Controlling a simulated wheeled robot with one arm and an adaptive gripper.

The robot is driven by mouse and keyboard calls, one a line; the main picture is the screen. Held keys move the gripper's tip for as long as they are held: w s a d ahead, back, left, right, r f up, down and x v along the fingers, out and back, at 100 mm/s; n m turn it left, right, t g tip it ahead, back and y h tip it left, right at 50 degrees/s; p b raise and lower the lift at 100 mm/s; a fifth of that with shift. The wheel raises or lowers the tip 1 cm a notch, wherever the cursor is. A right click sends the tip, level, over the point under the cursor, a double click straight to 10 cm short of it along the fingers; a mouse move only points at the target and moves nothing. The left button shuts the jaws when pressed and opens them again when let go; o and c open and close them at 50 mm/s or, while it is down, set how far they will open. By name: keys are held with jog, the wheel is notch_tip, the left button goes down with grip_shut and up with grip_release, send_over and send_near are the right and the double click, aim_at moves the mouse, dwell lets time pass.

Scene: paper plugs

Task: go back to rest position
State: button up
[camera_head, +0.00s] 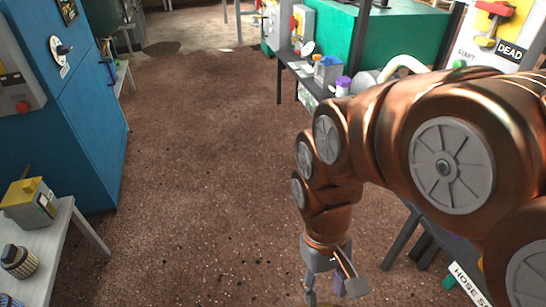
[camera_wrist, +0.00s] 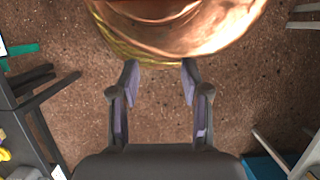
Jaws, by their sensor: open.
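My gripper (camera_wrist: 158,80) is open and empty in the wrist view, with its two fingers apart over the brown speckled floor. In the head view my gripper (camera_head: 335,280) hangs low at the bottom right of the middle, at the end of my copper arm. The arm comes in from the right edge and bends downward. The lower tip of the gripper is small and partly cut off there. A copper part of my own body fills the top of the wrist view.
A blue cabinet (camera_head: 75,110) stands at the left. A grey bench (camera_head: 45,255) with a yellow-topped box (camera_head: 30,203) is at lower left. A dark table (camera_head: 300,72) with several items and a green machine (camera_head: 350,42) are at back right. The middle floor (camera_head: 200,130) is clear.

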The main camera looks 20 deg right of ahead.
notch_tip(320, 180, up, 38)
jog(key=w+t+p, duration=0.1)
jog(key=p, duration=3.4)
jog(key=shift+d+t+p, duration=0.2)
jog(key=shift+t+p, duration=0.15)
jog(key=shift+t, duration=0.05)
jog(key=shift+c, duration=0.5)
